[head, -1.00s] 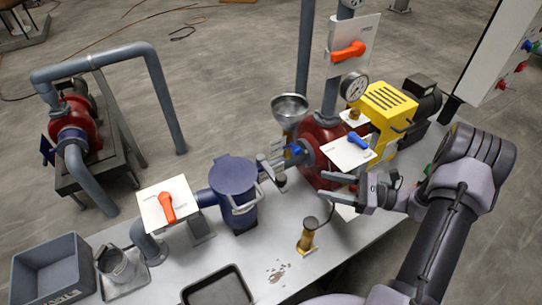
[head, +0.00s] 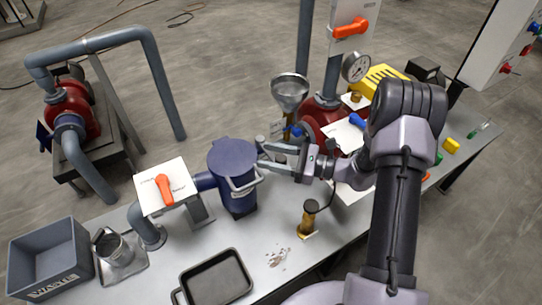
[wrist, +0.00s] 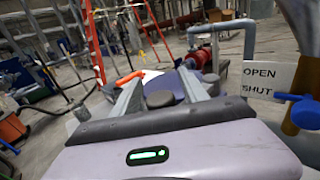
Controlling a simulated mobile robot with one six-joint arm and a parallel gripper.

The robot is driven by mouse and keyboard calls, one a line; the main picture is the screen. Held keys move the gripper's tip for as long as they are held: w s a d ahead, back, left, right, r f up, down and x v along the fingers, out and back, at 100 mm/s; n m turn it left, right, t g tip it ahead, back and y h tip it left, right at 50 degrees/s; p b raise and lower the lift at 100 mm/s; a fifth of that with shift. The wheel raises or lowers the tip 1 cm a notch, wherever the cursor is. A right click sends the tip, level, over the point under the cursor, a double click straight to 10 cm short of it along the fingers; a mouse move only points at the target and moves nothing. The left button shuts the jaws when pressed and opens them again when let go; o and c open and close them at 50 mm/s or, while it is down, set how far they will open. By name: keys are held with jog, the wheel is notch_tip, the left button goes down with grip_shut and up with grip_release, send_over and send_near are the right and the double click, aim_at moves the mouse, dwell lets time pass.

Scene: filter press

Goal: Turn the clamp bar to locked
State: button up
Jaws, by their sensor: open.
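In the wrist view the lid (wrist: 168,82) lies beyond my fingers. My gripper (head: 264,156) is open, reaching in from the right just beside the lid's edge. In the wrist view a dark round knob (wrist: 160,99) sits between the open fingers (wrist: 161,88); it looks like the end of the clamp bar. The bar itself is mostly hidden, and I cannot tell whether the fingers touch it.
An orange-handled valve plate (head: 164,190) stands left of the pot. A steel funnel (head: 290,92) and red pump (head: 322,122) are behind my gripper. A brass post (head: 308,220) and black tray (head: 216,278) stand nearer. An OPEN/SHUT sign (wrist: 268,80) is at right in the wrist view.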

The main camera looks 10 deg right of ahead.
grip_shut()
dwell(1.3)
